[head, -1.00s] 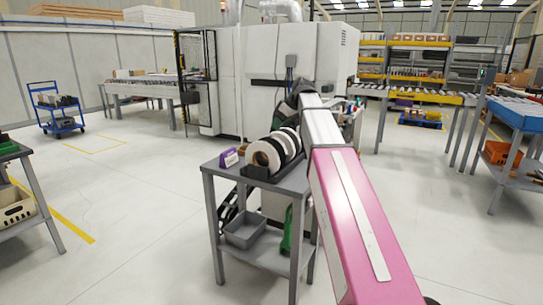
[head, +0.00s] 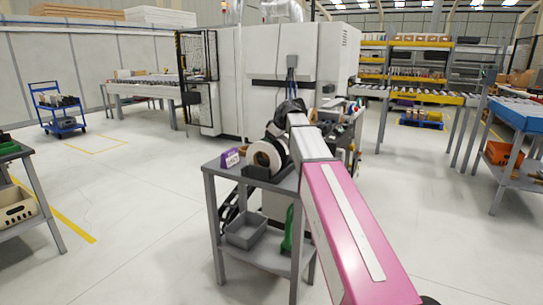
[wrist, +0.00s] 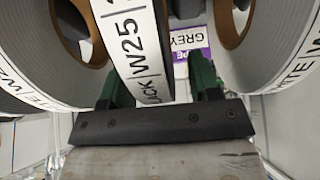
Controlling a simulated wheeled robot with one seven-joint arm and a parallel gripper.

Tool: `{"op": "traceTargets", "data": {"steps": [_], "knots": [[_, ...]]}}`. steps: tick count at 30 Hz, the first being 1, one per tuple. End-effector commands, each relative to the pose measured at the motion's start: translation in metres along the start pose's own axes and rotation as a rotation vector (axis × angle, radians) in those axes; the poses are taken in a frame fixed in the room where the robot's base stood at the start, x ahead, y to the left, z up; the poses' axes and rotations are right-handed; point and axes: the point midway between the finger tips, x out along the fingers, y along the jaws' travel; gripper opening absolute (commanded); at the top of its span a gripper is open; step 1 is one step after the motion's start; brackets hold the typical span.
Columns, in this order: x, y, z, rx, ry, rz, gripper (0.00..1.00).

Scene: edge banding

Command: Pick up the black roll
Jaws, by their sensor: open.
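The black roll (wrist: 135,45), its white edge label reading "...CK|W25", stands upright in the middle of the wrist view. My gripper (wrist: 165,78) is open, with a green finger on each side of the roll's lower part. Whether either finger touches it I cannot tell. A clear gap shows between the roll and the right finger. In the head view, my dark wrist (head: 287,108) is over the rolls on the grey cart (head: 285,184). My arm hides part of the row there, and the black roll cannot be picked out.
A roll labelled "...ITE" (wrist: 288,60) stands close on the right in the wrist view, and another roll (wrist: 35,60) on the left. A purple card (head: 230,159) stands at the cart's left end. A grey bin (head: 246,230) sits on the lower shelf.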

Motion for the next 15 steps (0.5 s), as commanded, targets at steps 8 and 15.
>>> {"op": "traceTargets", "data": {"steps": [8, 15], "knots": [[0.0038, -0.0001, -0.0001, 0.0, 0.0, 0.0, 0.5], [0.0036, -0.0001, 0.0, 0.0, 0.0, 0.0, 0.0]]}}
